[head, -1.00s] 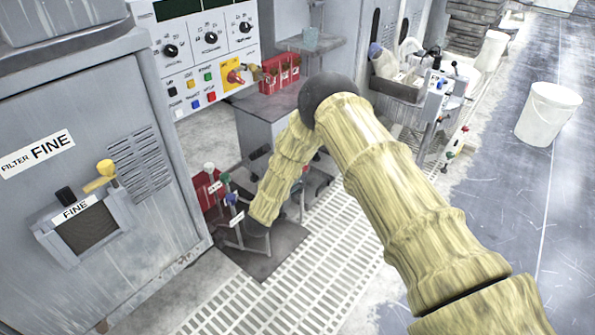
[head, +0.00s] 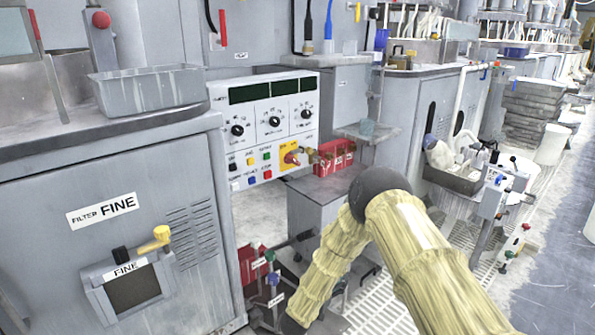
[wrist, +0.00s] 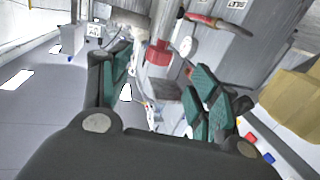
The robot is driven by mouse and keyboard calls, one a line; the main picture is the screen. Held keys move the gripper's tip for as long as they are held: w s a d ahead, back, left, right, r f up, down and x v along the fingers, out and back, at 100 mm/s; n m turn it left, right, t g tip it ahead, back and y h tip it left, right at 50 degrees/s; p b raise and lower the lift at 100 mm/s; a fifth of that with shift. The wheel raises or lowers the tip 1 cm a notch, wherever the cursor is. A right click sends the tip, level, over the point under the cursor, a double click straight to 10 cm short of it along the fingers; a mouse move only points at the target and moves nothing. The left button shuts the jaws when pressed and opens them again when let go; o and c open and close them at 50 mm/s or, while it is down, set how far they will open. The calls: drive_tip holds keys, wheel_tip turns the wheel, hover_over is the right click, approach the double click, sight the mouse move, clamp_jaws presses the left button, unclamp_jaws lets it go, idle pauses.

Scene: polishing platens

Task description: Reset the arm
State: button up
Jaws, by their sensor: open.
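My arm, in a pale yellow sleeve, rises from the bottom right of the head view to a dark elbow joint and bends down to the left. Its lower end is cut by the bottom edge of the head view, so my gripper is not clear there. In the wrist view my gripper (wrist: 162,88) is open, its green-padded fingers apart. No object is held between them. Behind the fingers, a red-and-grey fitting (wrist: 157,55) and a red-handled bar (wrist: 212,22) show.
A grey FILTER FINE cabinet (head: 85,255) fills the left. A control panel (head: 268,135) with dials and buttons stands behind my arm. Valve levers (head: 272,279) are close to my forearm. A white bucket (head: 552,144) stands far right.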

drive_tip(key=s+d+f+n+g+y, duration=0.2)
drive_tip(key=s+f+n+g+y, duration=0.15)
drive_tip(key=s+f, duration=0.6)
drive_tip(key=s+d+f+n+g+y, duration=0.15)
drive_tip(key=s+f+y, duration=0.4)
drive_tip(key=s, duration=0.65)
drive_tip(key=s+d+n+g+y, duration=0.3)
drive_tip(key=s+g, duration=0.6)
drive_tip(key=s, duration=2.4)
wheel_tip(320, 180, up, 32)
drive_tip(key=w+m+h+p, duration=0.1)
drive_tip(key=p, duration=3.1)
drive_tip(key=shift+d+r+p, duration=0.2)
drive_tip(key=shift+d+p, duration=0.15)
drive_tip(key=shift+d, duration=0.05)
